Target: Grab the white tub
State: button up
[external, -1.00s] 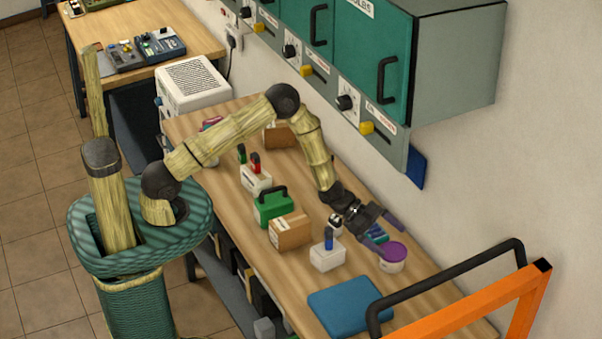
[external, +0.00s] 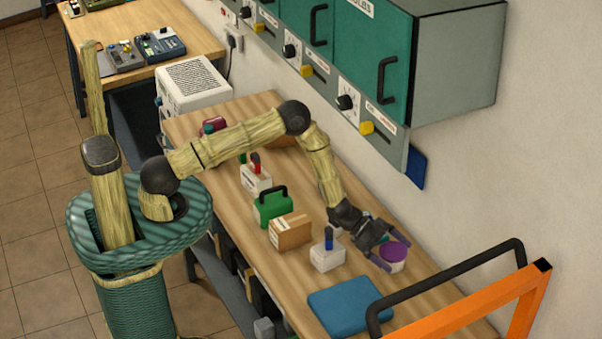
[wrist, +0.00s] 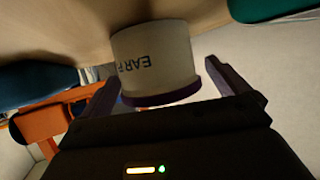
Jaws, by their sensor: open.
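The white tub (external: 393,264) with a purple lid stands on the workbench, toward its wall side. In the wrist view the tub (wrist: 155,58) appears upside down, with dark lettering beginning "EAR P" and its purple rim nearest the camera. My gripper (external: 396,254) is open at the tub, with one dark finger on each side of it. In the wrist view the fingers stand left and right of the tub, with a visible gap on the right; contact on the left cannot be told. Nothing is held.
A blue flat item (external: 350,305) lies in front. A cardboard box (external: 290,232) and a green case (external: 272,208) are farther left. An orange frame with a black handle (external: 480,305) rises at the right.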

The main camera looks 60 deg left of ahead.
aim_at(394, 250)
jog(key=shift+c, duration=0.2)
dwell(0.3)
jog(key=c, duration=1)
notch_tip(394, 250, up, 10)
jog(key=shift+b, duration=1.25)
